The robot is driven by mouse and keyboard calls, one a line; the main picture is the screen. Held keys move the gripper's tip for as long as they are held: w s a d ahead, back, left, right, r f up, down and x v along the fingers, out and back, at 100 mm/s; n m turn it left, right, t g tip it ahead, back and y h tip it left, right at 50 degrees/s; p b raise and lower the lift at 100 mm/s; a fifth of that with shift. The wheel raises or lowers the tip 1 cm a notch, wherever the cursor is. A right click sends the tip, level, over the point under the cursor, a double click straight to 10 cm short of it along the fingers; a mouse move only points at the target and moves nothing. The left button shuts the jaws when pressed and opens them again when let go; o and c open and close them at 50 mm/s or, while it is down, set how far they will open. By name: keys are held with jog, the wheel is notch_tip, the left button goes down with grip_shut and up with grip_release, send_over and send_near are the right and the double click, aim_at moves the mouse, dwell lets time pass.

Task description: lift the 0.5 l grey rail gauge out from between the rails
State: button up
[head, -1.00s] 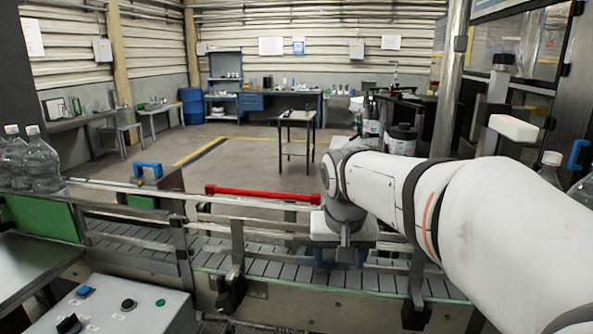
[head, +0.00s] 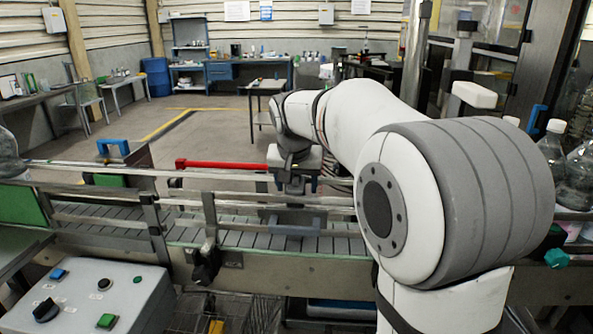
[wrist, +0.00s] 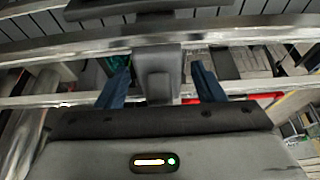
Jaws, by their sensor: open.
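The grey rail gauge (wrist: 158,75) shows in the wrist view as a grey block with a raised middle, lying across the metal rail. It stands between my two blue fingers, with a visible gap on each side. My gripper (wrist: 161,87) is open around it and not closed on it. In the head view my gripper (head: 294,184) points down over the conveyor rails. A grey-blue block (head: 292,222) shows low between the rails below it, probably part of the gauge. The gauge's upper part there is hidden by my gripper.
Metal guide rails (head: 100,175) run along the slatted conveyor (head: 185,232), held by upright brackets (head: 152,215). A red bar (head: 225,165) lies behind the rails. A control box (head: 90,295) stands at front left. Clear bottles (head: 552,145) stand at the right.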

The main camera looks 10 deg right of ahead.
jog(key=shift+w+d+f, duration=0.1)
jog(key=shift+w+f, duration=0.15)
jog(key=shift+f, duration=0.4)
jog(key=shift+c, duration=0.4)
jog(key=c, duration=1.1)
jog(key=shift+r+p, duration=5.45)
jog(key=shift+r, duration=2.35)
jog(key=shift+c, duration=0.2)
jog(key=shift+f, duration=0.1)
jog(key=shift+c, duration=0.6)
